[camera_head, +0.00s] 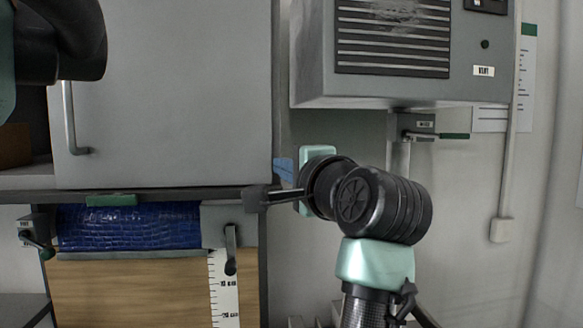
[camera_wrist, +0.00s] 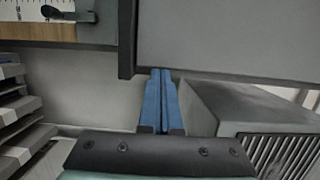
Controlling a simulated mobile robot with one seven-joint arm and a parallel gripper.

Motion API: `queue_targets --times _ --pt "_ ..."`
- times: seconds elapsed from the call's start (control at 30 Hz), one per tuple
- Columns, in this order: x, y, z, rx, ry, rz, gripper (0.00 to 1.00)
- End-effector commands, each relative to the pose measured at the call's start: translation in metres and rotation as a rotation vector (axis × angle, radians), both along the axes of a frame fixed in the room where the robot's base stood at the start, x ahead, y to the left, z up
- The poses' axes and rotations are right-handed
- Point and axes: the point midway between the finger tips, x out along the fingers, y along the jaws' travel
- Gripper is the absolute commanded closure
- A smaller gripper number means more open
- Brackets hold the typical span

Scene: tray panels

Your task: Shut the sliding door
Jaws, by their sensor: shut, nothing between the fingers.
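The sliding door is a large flat grey panel (camera_head: 175,95) in the upper left of the head view, with an upright metal bar handle (camera_head: 70,120) near its left edge. A dark opening shows left of the door. My gripper (camera_head: 284,168) is at the door's right edge, its blue fingers partly hidden behind my wrist. In the wrist view the blue fingers (camera_wrist: 160,100) are shut together and empty. Their tips are close to the lower edge of the grey panel (camera_wrist: 230,40); I cannot tell whether they touch it.
A brown box (camera_head: 14,146) is in the opening. A grey vented cabinet (camera_head: 480,45) hangs right of the door, above my arm. Below the door are a blue textured strip (camera_head: 130,228), a lever (camera_head: 230,248) and a wooden panel (camera_head: 130,290).

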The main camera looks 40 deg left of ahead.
Motion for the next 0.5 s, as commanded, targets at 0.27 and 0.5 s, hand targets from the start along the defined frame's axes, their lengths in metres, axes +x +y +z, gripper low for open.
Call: queue_targets --times 0.27,0.5 --pt "-0.059 0.05 0.0 -0.003 -0.004 0.016 1.0" --pt "-0.122 0.103 0.001 -0.003 -0.004 0.017 1.0"
